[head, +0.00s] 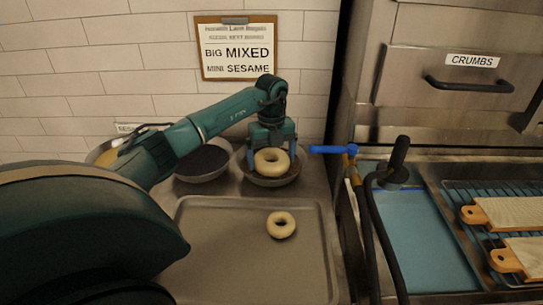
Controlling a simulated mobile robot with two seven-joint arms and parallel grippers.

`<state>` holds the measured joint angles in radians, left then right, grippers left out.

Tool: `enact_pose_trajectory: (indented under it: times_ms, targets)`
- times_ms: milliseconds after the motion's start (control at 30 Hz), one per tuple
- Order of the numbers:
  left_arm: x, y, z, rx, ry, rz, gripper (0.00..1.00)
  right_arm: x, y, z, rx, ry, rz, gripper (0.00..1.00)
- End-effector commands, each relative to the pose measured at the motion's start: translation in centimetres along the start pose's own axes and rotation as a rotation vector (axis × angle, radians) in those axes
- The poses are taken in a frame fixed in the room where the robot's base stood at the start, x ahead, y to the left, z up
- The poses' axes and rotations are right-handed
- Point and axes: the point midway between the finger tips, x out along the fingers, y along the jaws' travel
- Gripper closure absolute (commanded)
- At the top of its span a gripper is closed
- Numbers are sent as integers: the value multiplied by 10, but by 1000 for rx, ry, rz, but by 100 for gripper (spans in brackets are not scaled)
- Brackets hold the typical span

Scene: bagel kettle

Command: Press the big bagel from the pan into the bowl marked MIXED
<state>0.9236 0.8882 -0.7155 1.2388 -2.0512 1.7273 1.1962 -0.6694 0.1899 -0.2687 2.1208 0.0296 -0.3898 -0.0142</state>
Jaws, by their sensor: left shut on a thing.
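The big bagel (272,161), a pale ring, is between the fingers of my left gripper (270,146), which is shut on it from above. The bagel is at the right-hand bowl (270,183); I cannot tell whether it touches what is inside. My gripper and arm hide any label on this bowl. The pan (230,257) is a wide grey tray in front of the bowls. A smaller pale bagel (281,225) lies on its right part. The order card (236,48) on the wall reads BIG MIXED, MINI SESAME. My right gripper is not in view.
A bowl with dark contents (203,162) stands in the middle, and one with yellowish contents (108,153) at the left, partly behind my arm. At the right are a blue-handled tap (330,149), a black hose (377,235), wooden-handled boards (505,213) and a CRUMBS drawer (450,75).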

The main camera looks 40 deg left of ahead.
Motion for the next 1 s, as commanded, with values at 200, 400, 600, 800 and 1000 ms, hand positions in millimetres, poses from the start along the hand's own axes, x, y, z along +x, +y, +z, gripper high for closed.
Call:
enact_pose_trajectory:
  times_ms: [200, 400, 600, 800, 1000]
  targets:
    - [0, 0, 0, 0, 0, 0, 31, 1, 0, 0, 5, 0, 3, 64]
    - [2, 0, 0, 0, 0, 0, 31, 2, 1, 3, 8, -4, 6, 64]
    - [5, 0, 0, 0, 0, 0, 31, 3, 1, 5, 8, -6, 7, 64]
    - [7, 0, 0, 0, 0, 0, 31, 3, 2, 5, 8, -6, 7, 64]
    - [8, 0, 0, 0, 0, 0, 31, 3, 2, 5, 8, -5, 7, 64]
